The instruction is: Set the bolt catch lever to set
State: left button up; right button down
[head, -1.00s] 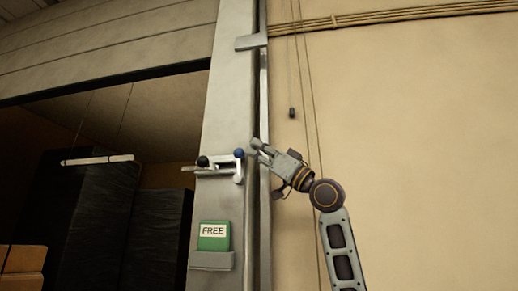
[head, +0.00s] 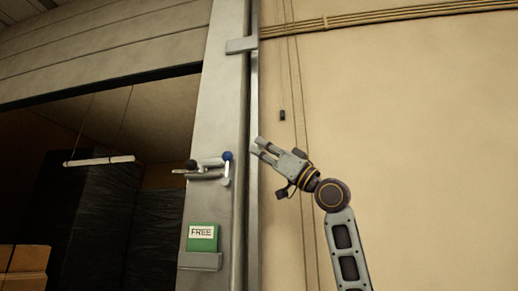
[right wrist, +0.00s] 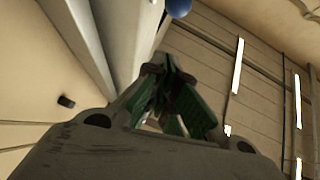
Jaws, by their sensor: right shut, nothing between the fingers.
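The bolt catch (head: 208,170) is mounted on the grey door post, with a black knob (head: 191,164) at its left end. Its lever (head: 226,172) is a short pale arm topped by a blue knob (head: 227,155), standing upright at the catch's right end. The blue knob also shows at the top edge of the right wrist view (right wrist: 178,7). My right gripper (head: 262,147) is right of the blue knob, apart from it, shut and empty. Its green-padded fingers show in the right wrist view (right wrist: 165,85). My left gripper is not in view.
A green card reading FREE (head: 202,238) sits in a holder (head: 200,261) below the catch. The post (head: 222,100) stands between a dark doorway with wrapped stacks (head: 110,235) and a bare tan wall (head: 420,150). A small dark pendant (head: 282,115) hangs on a cord near my gripper.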

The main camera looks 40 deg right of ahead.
jog(key=b+v, duration=0.4)
jog(key=v, duration=0.4)
jog(key=shift+s+d, duration=0.25)
jog(key=shift+s, duration=0.05)
dwell(0.6)
